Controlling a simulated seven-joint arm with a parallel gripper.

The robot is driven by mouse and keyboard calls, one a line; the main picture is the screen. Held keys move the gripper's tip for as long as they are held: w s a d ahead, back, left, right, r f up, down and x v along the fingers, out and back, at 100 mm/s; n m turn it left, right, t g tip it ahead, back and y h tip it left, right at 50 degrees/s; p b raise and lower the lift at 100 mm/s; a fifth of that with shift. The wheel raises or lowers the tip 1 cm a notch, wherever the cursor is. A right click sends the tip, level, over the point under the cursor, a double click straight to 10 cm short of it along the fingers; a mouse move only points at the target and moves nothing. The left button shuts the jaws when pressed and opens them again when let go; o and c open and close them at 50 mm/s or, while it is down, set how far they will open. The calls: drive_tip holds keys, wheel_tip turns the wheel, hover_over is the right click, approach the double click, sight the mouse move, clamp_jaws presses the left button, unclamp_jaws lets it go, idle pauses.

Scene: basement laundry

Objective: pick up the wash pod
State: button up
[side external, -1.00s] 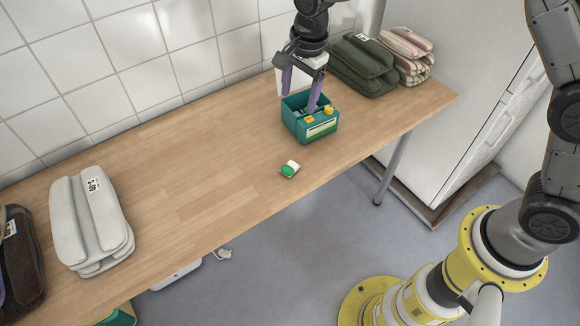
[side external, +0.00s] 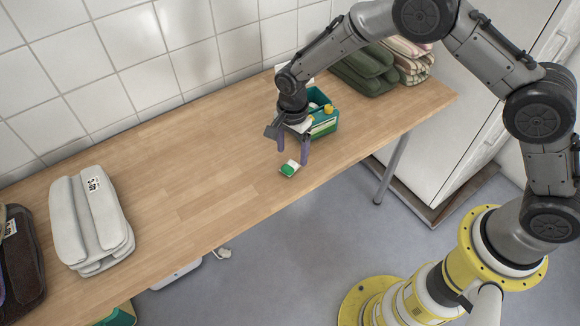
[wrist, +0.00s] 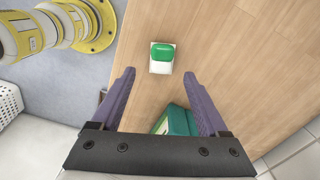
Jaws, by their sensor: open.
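The wash pod, green and white (side external: 289,169), lies on the wooden table near its front edge. In the wrist view the pod (wrist: 161,57) lies at the top centre, just beyond the fingertips. My gripper (side external: 293,156) is open and empty, pointing down close above and just behind the pod in the side view. Its two purple fingers also show in the wrist view (wrist: 159,73), spread apart with nothing between them at the tips. No contact with the pod is visible.
A teal box (side external: 324,125) with yellow parts stands right behind my gripper. Folded green towels (side external: 362,68) and striped ones (side external: 408,62) lie at the back right. Grey-white folded towels (side external: 90,225) lie at the left. The wooden table (side external: 190,165) is clear between.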

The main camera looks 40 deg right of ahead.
sight(291, 164)
drive_tip(key=shift+w+a+f, duration=0.1)
drive_tip(key=shift+f, duration=2.25)
clamp_jaws()
